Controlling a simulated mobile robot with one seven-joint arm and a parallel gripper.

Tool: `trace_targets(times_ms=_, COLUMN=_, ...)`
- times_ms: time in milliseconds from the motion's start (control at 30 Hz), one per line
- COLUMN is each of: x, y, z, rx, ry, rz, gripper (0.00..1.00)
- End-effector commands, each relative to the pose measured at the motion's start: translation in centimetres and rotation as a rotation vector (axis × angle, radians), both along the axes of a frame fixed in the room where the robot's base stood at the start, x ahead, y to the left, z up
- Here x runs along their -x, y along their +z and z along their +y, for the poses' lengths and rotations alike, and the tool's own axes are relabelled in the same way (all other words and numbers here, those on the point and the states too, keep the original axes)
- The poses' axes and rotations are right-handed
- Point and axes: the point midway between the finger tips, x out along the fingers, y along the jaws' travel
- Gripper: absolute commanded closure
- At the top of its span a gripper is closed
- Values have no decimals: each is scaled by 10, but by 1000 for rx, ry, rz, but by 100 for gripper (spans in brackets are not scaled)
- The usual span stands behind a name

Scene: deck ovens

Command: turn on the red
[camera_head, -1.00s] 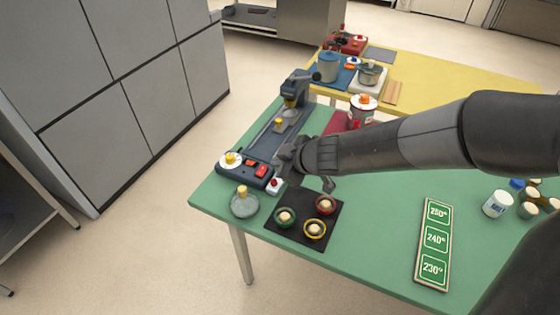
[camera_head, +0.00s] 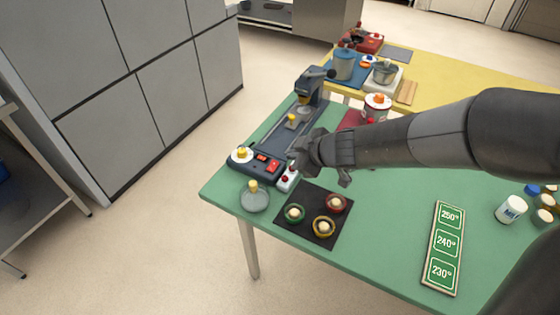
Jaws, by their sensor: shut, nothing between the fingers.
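A dark blue machine base (camera_head: 262,148) sits at the left end of the green table. Two red switches, the far one (camera_head: 262,157) and the near one (camera_head: 273,166), are on its front end. A small white box with a red knob (camera_head: 287,179) stands at its right front corner. My gripper (camera_head: 293,163) is just right of the red switches and above the white box. It is shut and empty. Its fingertips are small and dark, and I cannot tell whether they touch anything. The switch positions are too small to read.
A glass jar (camera_head: 254,197) stands in front of the base. A black mat (camera_head: 310,232) holds green, yellow and red rings. A temperature sign (camera_head: 443,248) lies to the right. The green table (camera_head: 385,210) is clear between mat and sign.

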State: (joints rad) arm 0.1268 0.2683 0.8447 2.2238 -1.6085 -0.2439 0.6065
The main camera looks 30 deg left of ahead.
Motion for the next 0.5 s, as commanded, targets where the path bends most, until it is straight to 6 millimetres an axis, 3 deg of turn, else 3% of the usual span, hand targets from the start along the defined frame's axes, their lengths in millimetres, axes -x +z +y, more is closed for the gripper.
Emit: trace_targets(times_ms=500, x=-2, y=-3, z=4, rx=-3, ry=1, rz=1, gripper=100)
